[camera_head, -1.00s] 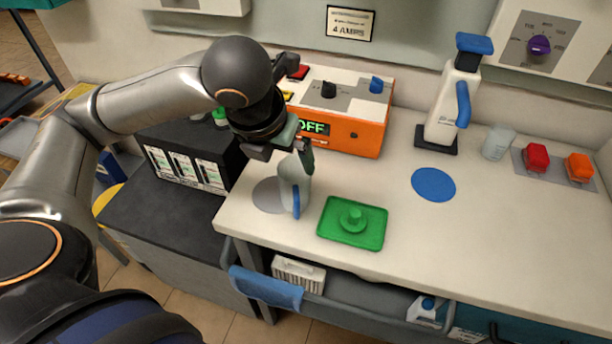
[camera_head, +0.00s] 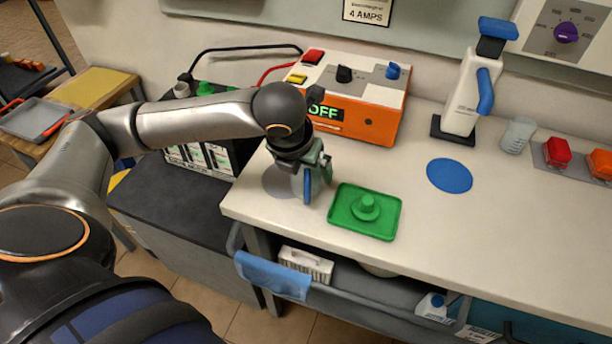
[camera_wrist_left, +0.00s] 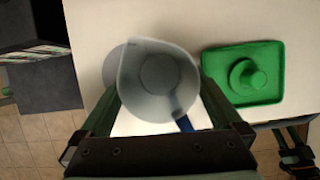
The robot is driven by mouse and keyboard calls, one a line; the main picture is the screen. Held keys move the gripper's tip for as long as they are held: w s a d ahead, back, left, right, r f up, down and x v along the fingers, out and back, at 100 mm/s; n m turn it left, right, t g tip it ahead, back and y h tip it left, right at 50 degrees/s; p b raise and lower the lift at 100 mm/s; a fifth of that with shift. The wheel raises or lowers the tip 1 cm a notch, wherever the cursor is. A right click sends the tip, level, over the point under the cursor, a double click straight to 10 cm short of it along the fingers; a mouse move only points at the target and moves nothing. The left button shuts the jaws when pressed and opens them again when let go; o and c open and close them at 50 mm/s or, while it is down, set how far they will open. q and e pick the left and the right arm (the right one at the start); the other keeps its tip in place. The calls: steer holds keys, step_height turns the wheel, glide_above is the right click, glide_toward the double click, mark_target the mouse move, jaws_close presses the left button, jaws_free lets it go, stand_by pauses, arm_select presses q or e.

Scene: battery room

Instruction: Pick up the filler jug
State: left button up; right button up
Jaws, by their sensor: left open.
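The filler jug is a translucent grey jug with a blue handle (camera_head: 307,187). It stands upright at the grey round spot (camera_head: 279,182) near the bench's left end, mostly hidden by my gripper in the head view. The left wrist view looks down into the jug's open mouth (camera_wrist_left: 158,78), with the handle toward the lower right. My left gripper (camera_head: 317,172) is open, low over the jug; in the wrist view its fingers lie on either side of the jug. I cannot tell whether they touch it.
A green tray (camera_head: 345,220) with a raised knob sits close to the jug's right. An orange charger (camera_head: 375,128) reading OFF stands behind. A blue disc (camera_head: 449,175), a white dispenser (camera_head: 466,100) and a clear beaker (camera_head: 517,136) are farther right. The bench middle is clear.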

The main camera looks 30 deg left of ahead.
arm_select(q)
steer(key=shift+r, duration=0.1)
steer(key=c, duration=1.3)
arm_select(e)
steer(key=shift+d+f, duration=0.1)
arm_select(q)
steer(key=shift+r, duration=0.1)
arm_select(e)
steer(key=shift+s, duration=0.1)
arm_select(q)
steer(key=shift+r+p, duration=0.35)
steer(key=shift+r, duration=0.7)
steer(key=shift+s+d+r+b, duration=0.95)
steer(key=shift+s+r, duration=0.8)
steer(key=shift+s, duration=0.35)
steer(key=shift+s+d+r+b, duration=0.95)
steer(key=shift+s+r, duration=0.8)
steer(key=shift+s, duration=0.3)
steer(key=shift+s+d+r+b, duration=0.95)
steer(key=shift+s+r, duration=0.8)
steer(key=shift+s, duration=0.35)
arm_select(e)
steer(key=shift+w+a+f+y, duration=0.2)
steer(key=shift+w+a+f, duration=0.25)
steer(key=shift+a+f, duration=0.2)
steer(key=shift+w+a+f+y, duration=0.2)
steer(key=shift+w+a+f, duration=0.2)
steer(key=shift+a+f, duration=0.2)
